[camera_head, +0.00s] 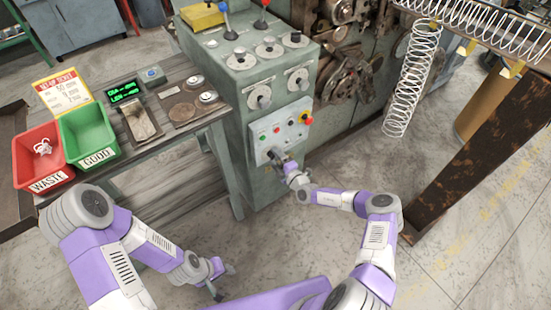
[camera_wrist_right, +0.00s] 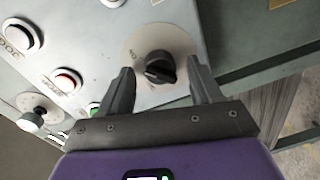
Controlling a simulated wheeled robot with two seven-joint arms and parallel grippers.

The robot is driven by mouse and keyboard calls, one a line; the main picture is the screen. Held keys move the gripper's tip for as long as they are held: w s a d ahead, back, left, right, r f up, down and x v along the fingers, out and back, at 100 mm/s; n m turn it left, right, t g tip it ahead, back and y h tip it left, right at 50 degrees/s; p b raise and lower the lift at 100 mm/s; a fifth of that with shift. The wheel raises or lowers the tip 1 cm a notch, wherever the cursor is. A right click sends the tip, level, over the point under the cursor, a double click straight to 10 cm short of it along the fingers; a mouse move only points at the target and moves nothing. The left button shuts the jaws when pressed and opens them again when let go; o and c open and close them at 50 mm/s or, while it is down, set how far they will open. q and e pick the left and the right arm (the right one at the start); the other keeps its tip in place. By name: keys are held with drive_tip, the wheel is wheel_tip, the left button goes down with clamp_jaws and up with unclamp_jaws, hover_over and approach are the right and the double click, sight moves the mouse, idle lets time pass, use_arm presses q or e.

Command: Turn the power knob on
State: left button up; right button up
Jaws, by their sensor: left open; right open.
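The power knob (camera_wrist_right: 159,68) is a black rotary knob on a round pale plate with small markings. In the right wrist view it sits between the two fingers of my right gripper (camera_wrist_right: 161,74), which is open with a gap visible on each side. I cannot tell clearly which marking the knob points at. In the head view my right gripper (camera_head: 283,160) is at the lower part of the machine's light button panel (camera_head: 284,137) and hides the knob. My left gripper (camera_head: 222,282) is open and empty, low over the floor, away from the machine.
A red-and-yellow button (camera_head: 305,118) and several small buttons sit on the panel near my right gripper. A side table (camera_head: 160,132) holds a red bin (camera_head: 40,165) and a green bin (camera_head: 88,135). Coil springs (camera_head: 411,85) hang at the right.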

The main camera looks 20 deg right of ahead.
drive_tip(key=p+v, duration=0.2)
drive_tip(key=v, duration=0.5)
drive_tip(key=shift+s+p, duration=0.2)
drive_tip(key=shift+p, duration=0.1)
